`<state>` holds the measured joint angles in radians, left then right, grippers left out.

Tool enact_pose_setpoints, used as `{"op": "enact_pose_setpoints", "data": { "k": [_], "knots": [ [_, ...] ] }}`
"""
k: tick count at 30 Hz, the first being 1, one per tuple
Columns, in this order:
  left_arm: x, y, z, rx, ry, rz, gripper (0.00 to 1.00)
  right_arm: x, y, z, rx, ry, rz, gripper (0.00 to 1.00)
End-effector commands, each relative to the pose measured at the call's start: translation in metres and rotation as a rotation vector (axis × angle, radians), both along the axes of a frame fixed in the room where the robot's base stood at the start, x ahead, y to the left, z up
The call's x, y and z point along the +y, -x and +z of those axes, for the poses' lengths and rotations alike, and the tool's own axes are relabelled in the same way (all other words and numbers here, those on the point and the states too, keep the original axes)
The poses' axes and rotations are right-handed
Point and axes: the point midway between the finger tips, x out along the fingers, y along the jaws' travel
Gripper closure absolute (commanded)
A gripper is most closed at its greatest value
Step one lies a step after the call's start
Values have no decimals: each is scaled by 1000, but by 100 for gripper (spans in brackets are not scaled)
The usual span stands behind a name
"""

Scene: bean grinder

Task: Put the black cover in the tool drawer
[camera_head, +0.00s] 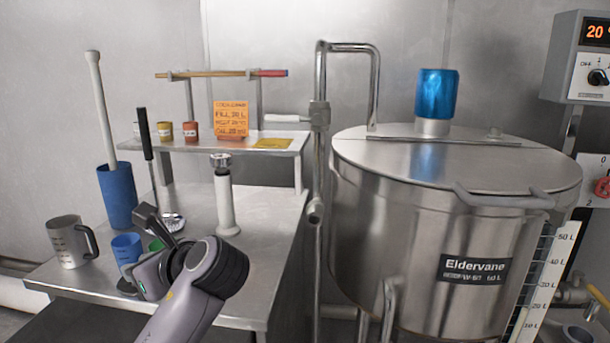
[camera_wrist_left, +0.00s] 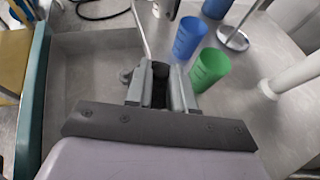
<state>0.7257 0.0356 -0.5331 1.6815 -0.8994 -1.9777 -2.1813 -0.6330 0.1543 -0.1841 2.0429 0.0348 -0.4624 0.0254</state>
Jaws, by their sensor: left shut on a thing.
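My left gripper (camera_wrist_left: 160,88) is shut on a small black thing (camera_wrist_left: 159,92) between its fingers, mostly hidden; it may be the black cover, but I cannot tell for sure. In the head view my left gripper (camera_head: 150,218) is over the front left of the steel table, near a blue cup (camera_head: 126,248) and a green cup (camera_head: 157,244). At the left of the wrist view is a grey, tray-like space with a teal edge (camera_wrist_left: 38,95); it looks like an open drawer, but I cannot confirm this. My right gripper is not in view.
The steel table (camera_head: 262,225) carries a metal jug (camera_head: 68,245), a tall blue container (camera_head: 117,197) and a white upright tool (camera_head: 224,200). A raised shelf (camera_head: 285,146) holds small jars. A large steel kettle (camera_head: 430,230) stands at the right.

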Motion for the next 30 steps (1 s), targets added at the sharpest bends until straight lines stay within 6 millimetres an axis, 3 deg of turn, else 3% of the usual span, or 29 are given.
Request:
{"op": "enact_pose_setpoints", "data": {
  "k": [24,30],
  "knots": [
    [-45,106,-33,1,0,-575,100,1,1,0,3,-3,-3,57],
    [-49,103,-32,-7,14,-577,100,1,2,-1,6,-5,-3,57]
  ]
}}
